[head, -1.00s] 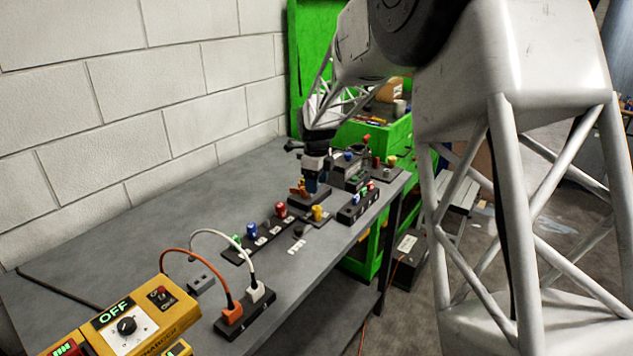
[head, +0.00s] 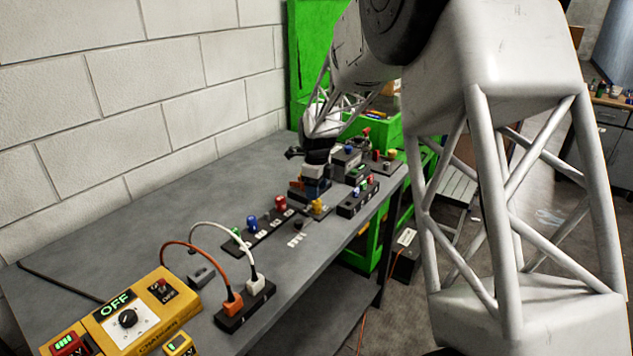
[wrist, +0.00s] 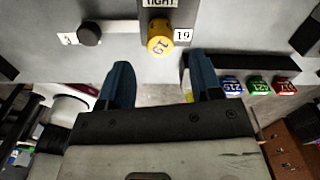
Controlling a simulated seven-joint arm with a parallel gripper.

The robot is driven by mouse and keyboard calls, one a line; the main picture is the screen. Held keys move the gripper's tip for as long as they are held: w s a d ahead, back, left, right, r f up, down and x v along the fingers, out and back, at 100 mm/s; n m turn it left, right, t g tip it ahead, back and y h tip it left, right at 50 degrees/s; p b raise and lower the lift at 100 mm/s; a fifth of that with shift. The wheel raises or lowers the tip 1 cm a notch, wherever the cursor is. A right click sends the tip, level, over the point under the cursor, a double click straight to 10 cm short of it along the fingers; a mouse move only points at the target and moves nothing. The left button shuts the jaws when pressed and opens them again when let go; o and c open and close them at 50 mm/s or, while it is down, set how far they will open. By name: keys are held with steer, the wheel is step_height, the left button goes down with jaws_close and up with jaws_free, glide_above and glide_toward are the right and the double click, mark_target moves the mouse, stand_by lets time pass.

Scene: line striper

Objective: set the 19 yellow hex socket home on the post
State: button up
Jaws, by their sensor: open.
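The yellow hex socket (head: 318,206) stands on the bench beside my gripper (head: 314,191). The socket lies ahead of the fingertips, roughly in line with the gap. A post under the socket is hidden, so I cannot tell how far down it sits.
A dark round knob or post (wrist: 88,34) stands left of the socket. Blue (wrist: 231,86), green (wrist: 258,86) and red (wrist: 285,86) sockets stand to the right. A yellow charger box (head: 150,310) and cabled plugs (head: 245,300) occupy the near bench. The bench's left side is mostly clear.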

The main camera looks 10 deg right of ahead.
steer(key=shift+f, duration=2.6)
steer(key=c, duration=0.9)
steer(key=shift+c, duration=0.2)
steer(key=shift+r, duration=0.8)
steer(key=shift+r, duration=1.65)
steer(key=shift+a, duration=0.1)
